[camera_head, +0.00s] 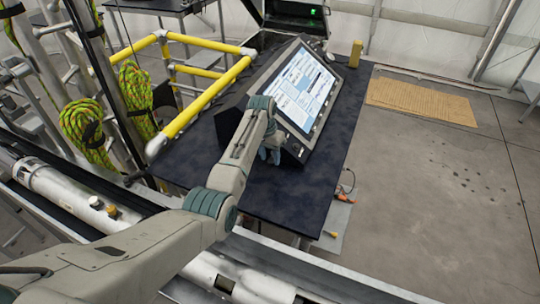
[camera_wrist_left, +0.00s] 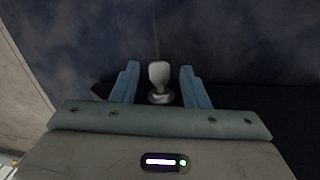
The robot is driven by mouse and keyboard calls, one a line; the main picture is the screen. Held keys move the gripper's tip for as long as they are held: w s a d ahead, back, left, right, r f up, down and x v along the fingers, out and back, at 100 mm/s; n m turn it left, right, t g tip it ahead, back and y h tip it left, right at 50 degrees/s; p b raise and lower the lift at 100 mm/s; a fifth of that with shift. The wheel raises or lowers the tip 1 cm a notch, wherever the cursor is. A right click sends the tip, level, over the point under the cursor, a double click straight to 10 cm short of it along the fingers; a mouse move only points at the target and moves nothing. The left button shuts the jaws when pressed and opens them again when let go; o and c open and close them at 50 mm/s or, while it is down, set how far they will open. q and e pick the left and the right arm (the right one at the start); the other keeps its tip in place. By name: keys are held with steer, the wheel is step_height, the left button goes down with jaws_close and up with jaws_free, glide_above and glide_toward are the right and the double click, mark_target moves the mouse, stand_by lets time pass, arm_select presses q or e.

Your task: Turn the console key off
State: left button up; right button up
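The console (camera_head: 305,90) with a lit, tilted screen stands on a dark table. In the left wrist view a small pale key (camera_wrist_left: 159,73) on a round metal base sits between the two blue fingers of my left gripper (camera_wrist_left: 159,84). The fingers are apart, with a gap on each side of the key. In the head view my left gripper (camera_head: 270,152) is at the console's near lower left side, and my arm hides the key there. My right gripper is not in view.
The dark table (camera_head: 215,155) has bare room around the console. A yellow railing (camera_head: 210,95) runs along its left side, with coiled green ropes (camera_head: 85,130) beyond. A small yellow object (camera_head: 355,53) stands behind the console. Open floor lies to the right.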

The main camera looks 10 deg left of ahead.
arm_select(q)
steer(key=shift+r, duration=0.15)
steer(key=shift+w+r, duration=0.1)
steer(key=shift+r, duration=0.2)
step_height(320, 180, up, 10)
steer(key=a+b, duration=0.1)
steer(key=b, duration=0.3)
steer(key=shift+a, duration=0.2)
steer(key=shift+c, duration=0.3)
